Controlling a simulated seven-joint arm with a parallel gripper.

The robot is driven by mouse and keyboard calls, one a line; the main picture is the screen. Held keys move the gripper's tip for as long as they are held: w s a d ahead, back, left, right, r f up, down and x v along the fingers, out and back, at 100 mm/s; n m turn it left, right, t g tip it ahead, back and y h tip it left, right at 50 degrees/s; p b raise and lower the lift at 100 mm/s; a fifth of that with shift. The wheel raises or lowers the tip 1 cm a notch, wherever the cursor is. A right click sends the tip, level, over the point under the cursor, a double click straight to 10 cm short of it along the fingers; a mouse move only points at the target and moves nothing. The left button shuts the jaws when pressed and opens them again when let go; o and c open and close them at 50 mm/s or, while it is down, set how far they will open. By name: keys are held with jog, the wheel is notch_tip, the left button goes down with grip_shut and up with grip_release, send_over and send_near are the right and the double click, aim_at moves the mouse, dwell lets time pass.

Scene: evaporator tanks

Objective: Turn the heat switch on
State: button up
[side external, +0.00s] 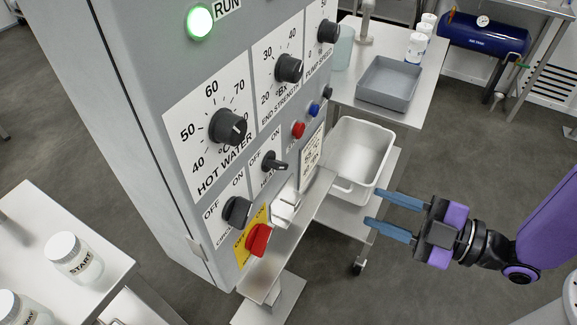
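The heat switch (271,163) is a small black rotary knob between OFF and ON marks on the grey control panel (140,90). The label under it is partly hidden; only its first letter reads clearly. The knob's grip sticks out to the right in the picture, and I cannot tell surely which mark it points to. My gripper (379,209) is to the right of the panel, with its two blue fingers apart, empty, and pointing left towards the panel. It is clear of the switch and touches nothing.
Nearby on the panel are the hot water dial (228,127), another OFF/ON knob (236,210), a red switch (258,240) on yellow, and red and blue buttons. A narrow metal shelf (262,280) juts out below. A white tub (382,150) stands behind my fingers.

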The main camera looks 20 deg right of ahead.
send_near(284, 168)
jog(key=x, duration=0.9)
jog(key=shift+a+r, duration=0.1)
grip_shut()
